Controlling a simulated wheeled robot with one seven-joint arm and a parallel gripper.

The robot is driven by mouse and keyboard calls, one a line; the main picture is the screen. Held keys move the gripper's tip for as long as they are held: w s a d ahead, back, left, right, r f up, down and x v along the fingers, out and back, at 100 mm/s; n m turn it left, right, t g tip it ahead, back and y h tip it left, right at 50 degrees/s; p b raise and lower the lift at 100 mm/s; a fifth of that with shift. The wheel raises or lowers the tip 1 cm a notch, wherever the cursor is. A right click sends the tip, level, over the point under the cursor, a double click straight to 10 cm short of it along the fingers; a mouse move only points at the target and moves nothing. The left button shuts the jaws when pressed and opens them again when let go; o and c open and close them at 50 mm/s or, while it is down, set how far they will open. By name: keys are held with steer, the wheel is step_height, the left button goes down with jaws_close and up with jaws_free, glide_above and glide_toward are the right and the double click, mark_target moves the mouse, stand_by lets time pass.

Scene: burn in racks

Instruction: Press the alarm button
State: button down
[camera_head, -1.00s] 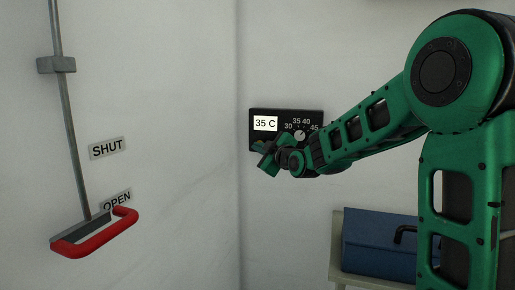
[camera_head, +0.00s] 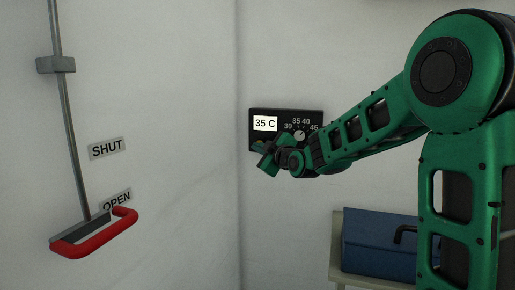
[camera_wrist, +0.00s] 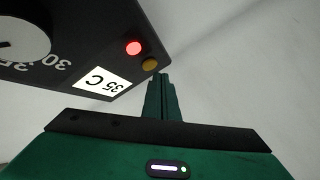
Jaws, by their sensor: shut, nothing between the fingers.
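A black control panel (camera_head: 286,115) is on the wall near the corner, with a white display reading 35 C. In the wrist view, the panel (camera_wrist: 97,25) carries a glowing red round light (camera_wrist: 133,47) and a dull amber round button (camera_wrist: 150,64) side by side at its edge. Neither has a visible label. My gripper (camera_wrist: 161,76) is shut and empty, its fingertips right by the amber button; I cannot tell whether they touch. In the head view my gripper (camera_head: 266,160) is at the panel's lower left, hiding part of that corner.
A dial (camera_head: 300,135) with temperature marks is on the panel, close to my wrist. A red lever handle (camera_head: 95,235) on a rod is on the left wall by SHUT and OPEN labels. A blue case (camera_head: 375,240) sits on a shelf at the lower right.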

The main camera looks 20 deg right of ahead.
steer(key=shift+w+d, duration=0.1)
steer(key=shift+d, duration=0.05)
steer(key=shift+w+d, duration=0.1)
steer(key=shift+w, duration=0.05)
stand_by(0.4)
steer(key=shift+w+d, duration=0.2)
steer(key=shift+w, duration=0.05)
stand_by(0.7)
stand_by(0.4)
steer(key=shift+s+a, duration=0.45)
steer(key=shift+s, duration=0.2)
steer(key=s+a, duration=0.1)
steer(key=s, duration=0.1)
steer(key=s+a, duration=0.2)
stand_by(0.4)
stand_by(0.6)
